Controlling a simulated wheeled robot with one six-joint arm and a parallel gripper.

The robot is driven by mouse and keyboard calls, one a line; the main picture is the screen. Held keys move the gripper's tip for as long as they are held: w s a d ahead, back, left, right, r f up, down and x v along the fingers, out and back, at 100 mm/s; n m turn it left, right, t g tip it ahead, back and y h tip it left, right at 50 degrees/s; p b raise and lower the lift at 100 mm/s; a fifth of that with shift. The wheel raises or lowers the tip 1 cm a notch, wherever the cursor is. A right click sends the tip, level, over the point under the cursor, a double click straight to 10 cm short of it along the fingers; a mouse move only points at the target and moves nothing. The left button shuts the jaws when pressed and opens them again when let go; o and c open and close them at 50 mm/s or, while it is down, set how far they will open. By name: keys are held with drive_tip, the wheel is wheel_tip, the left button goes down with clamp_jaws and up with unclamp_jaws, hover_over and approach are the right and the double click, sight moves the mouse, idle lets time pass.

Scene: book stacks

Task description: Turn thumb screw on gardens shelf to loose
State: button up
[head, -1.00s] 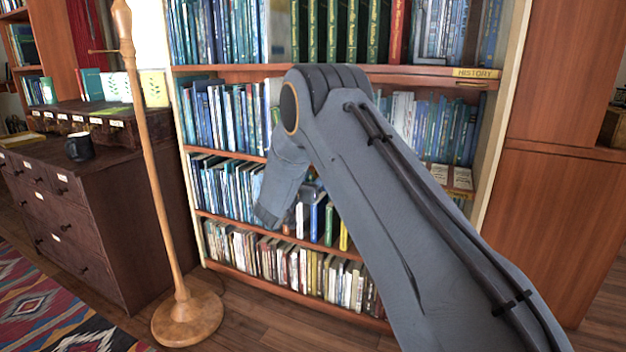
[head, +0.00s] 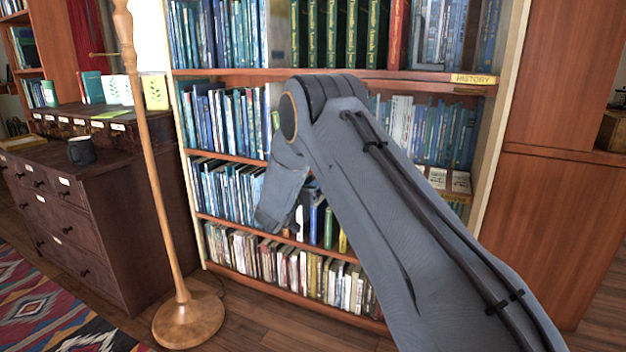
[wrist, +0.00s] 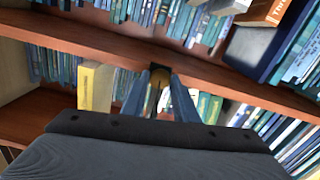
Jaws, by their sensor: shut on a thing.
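In the wrist view my gripper (wrist: 160,88) reaches up to the front edge of a wooden shelf board (wrist: 90,38). Its two blue-grey fingers are shut on a small brass-coloured piece, which looks like the thumb screw (wrist: 155,97), just under the board's edge. A small dark fitting shows at the fingertips. The screw's exact angle is too small to tell. No gardens label is readable. In the head view my own arm hides the gripper and the screw, in front of the tall bookcase (head: 340,78).
Books fill the shelves, including a pale yellow book (wrist: 95,88) left of the fingers. A shelf label reads HISTORY (head: 473,79). A wooden floor lamp (head: 160,190) and a dark drawer cabinet (head: 100,220) with a mug (head: 81,151) stand at the left. A patterned rug (head: 50,310) lies in front.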

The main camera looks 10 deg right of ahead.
drive_tip(key=n+p, duration=0.7)
drive_tip(key=n, duration=1.1)
drive_tip(key=shift+n, duration=0.4)
drive_tip(key=o, duration=1)
drive_tip(key=shift+p+v, duration=0.5)
drive_tip(key=shift+v, duration=3.45)
